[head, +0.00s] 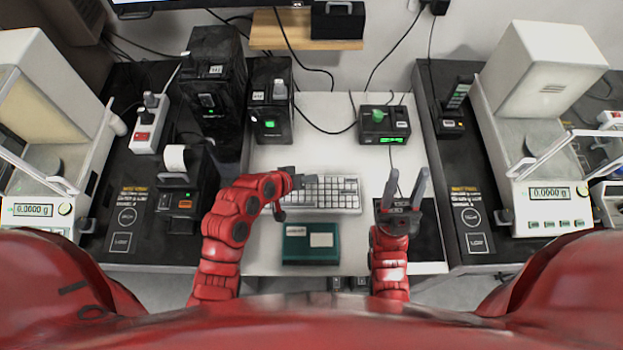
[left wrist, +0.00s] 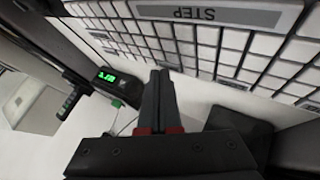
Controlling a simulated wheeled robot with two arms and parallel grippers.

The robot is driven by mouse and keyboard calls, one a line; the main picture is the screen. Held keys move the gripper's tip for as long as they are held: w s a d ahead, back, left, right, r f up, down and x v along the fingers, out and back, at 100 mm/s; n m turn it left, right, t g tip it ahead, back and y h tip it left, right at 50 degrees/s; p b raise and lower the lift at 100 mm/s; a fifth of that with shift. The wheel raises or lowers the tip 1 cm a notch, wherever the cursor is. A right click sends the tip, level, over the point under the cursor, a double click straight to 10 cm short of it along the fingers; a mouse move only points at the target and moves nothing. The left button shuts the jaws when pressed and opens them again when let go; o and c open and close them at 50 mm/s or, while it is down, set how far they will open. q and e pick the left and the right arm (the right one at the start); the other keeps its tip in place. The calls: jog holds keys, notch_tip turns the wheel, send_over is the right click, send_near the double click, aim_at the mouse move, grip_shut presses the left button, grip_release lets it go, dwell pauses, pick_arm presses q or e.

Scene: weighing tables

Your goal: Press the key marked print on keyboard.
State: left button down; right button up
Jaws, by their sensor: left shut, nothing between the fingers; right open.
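The white keyboard (head: 335,195) lies on the middle table in the head view, and its rows also fill the top of the left wrist view (left wrist: 185,45). A wide grey key or label reading STEP (left wrist: 205,13) is legible there; I cannot make out a key marked print. My left gripper (head: 304,181) is over the keyboard's upper left part and hides that corner. Its fingers (left wrist: 160,78) are shut and empty, close to the keyboard; I cannot tell whether they touch it. My right gripper (head: 405,188) is open and empty, right of the keyboard.
A teal box (head: 298,249) lies in front of the keyboard. A black device with a green display (head: 384,125) and a dark box with a green knob (head: 270,110) stand behind it. Balances stand on the left (head: 35,140) and right (head: 540,130) tables.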

pick_arm(q)
jog(key=shift+f, duration=0.25)
dwell(0.4)
jog(key=shift+r, duration=0.8)
jog(key=shift+p, duration=0.3)
jog(key=shift+r+p, duration=1.3)
jog(key=shift+r, duration=1.25)
jog(key=shift+w, duration=0.1)
